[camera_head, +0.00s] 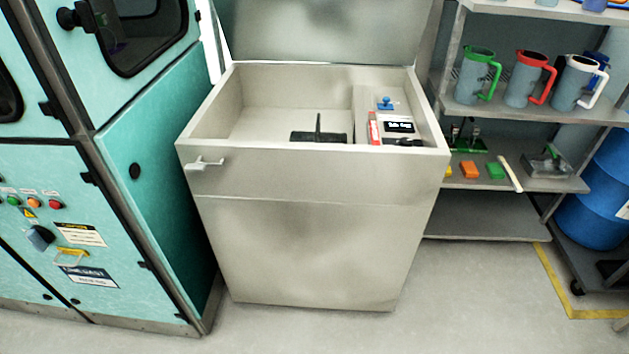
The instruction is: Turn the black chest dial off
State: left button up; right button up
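An open grey chest (320,225) stands in the middle of the camera_head view, its lid (325,32) raised. Inside at the right is a control panel with a small lit display (399,127), a red strip (374,129) and a blue knob (385,104). A dark part (408,142) shows low on the panel, partly hidden by the chest's front rim. I cannot tell whether it is the black dial or how it is turned. Neither of my grippers is in view.
A black piece with an upright rod (318,133) sits in the chest's main compartment. A teal machine cabinet (150,190) stands close on the left. A shelf (535,108) with several mugs and a blue barrel (598,195) are at right. The floor in front is clear.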

aim_at(406, 142)
jog(key=l+z, duration=0.35)
jog(key=i+l+z, duration=0.15)
jog(key=l+z, duration=0.2)
jog(key=i+l+z, duration=0.15)
jog(key=l+z, duration=0.2)
